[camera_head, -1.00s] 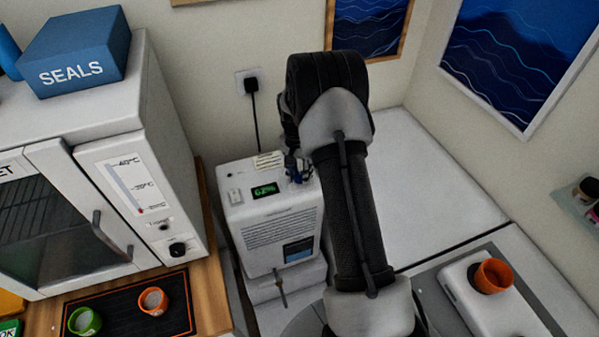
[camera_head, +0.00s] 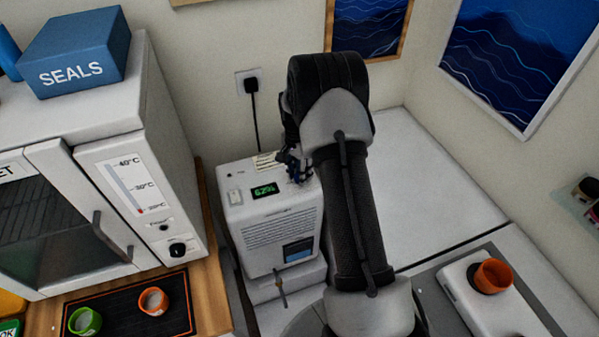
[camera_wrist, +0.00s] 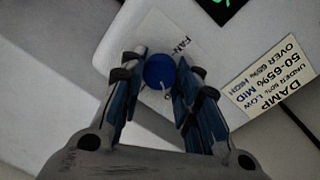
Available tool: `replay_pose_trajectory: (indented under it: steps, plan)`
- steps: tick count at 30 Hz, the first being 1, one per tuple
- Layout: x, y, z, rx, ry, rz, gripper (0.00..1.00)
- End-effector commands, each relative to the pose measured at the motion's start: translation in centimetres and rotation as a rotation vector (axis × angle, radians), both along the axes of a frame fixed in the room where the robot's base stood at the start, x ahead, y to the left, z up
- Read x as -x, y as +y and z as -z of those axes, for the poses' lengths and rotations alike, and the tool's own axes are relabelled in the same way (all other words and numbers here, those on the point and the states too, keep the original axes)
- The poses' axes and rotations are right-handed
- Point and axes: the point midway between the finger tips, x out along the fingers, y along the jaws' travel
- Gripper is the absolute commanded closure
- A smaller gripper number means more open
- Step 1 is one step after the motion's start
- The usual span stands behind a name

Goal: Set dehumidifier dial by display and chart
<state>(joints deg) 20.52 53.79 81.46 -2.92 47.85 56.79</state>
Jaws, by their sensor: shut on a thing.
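The white dehumidifier (camera_head: 282,238) stands between the oven and my arm. Its green display (camera_head: 265,190) seems to read 62%. My gripper (camera_head: 299,172) is over the back right of its top and hides the dial from the head camera. In the wrist view the blue dial (camera_wrist: 159,72) sits between the fingers of my gripper (camera_wrist: 160,66), which are shut on it. A small white pointer shows at its lower edge. A chart label (camera_wrist: 272,83) beside it reads DAMP: under 50% low, 50-65% mid, over 65% high. FAN lettering by the dial is partly hidden.
A white oven (camera_head: 150,100) with a SEALS box (camera_head: 75,52) on top stands at the left. Green (camera_head: 85,321) and orange (camera_head: 153,301) cups sit on a dark mat in front. A plugged cord (camera_head: 256,120) runs down the wall. A white surface (camera_head: 440,185) at right is clear.

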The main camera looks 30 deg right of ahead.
Motion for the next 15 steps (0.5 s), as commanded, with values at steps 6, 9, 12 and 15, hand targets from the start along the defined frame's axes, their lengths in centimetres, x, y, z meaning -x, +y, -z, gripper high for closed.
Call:
replay_pose_trajectory:
  steps: [6,9,12,15]
  plan:
    - [0.1,0.08,0.12,-0.001,0.003,-0.001,0.62]
    - [0.07,0.05,0.09,-0.001,0.002,-0.001,0.56]
    - [0.05,0.04,0.06,-0.001,0.001,-0.001,0.49]
    - [0.03,0.02,0.03,0.0,0.001,-0.001,0.49]
